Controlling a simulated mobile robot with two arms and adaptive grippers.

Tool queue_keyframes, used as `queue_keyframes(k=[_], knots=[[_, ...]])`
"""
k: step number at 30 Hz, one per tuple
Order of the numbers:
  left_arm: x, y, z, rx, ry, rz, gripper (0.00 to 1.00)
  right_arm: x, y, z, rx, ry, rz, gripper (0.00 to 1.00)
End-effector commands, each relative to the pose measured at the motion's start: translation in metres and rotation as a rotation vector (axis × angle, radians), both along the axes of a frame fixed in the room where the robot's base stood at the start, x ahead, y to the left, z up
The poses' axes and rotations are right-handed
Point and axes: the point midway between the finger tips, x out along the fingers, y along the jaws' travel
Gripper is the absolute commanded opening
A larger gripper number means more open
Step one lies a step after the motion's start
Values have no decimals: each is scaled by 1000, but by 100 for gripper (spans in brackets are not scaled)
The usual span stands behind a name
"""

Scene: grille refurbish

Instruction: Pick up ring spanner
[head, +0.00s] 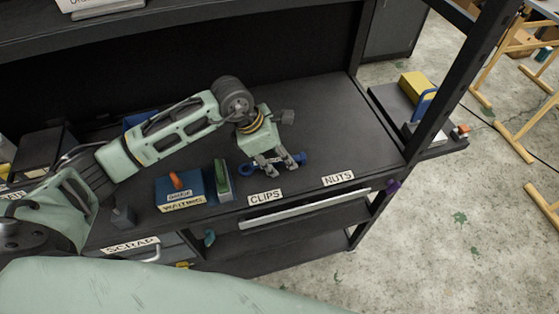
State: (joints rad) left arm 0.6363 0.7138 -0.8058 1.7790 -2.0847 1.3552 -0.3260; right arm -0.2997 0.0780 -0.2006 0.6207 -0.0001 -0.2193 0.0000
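A blue tool (301,158), which looks like the ring spanner, lies on the dark shelf behind the CLIPS label. A ring end (245,169) shows at its left; its middle is partly hidden by my gripper. My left gripper (279,165) points down right over the tool, with its two fingers spread apart. Whether the fingers touch the tool cannot be made out. My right gripper is not in view.
A blue box (183,189) with an orange-handled item and a green-handled item (221,178) stand left of the gripper. Labels CLIPS (265,197), NUTS (338,178) and SCRAP (131,246) line the front edge. A dark post rises at the right. The shelf behind NUTS is clear.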

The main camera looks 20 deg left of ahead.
Motion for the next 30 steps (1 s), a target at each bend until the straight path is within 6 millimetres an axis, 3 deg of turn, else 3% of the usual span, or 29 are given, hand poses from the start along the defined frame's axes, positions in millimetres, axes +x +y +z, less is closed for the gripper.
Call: queue_keyframes(k=[13,30], knots=[[0,0,0,0,0,0,0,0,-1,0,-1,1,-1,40],[0,0,1,-1,0,0,0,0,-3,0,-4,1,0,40]])
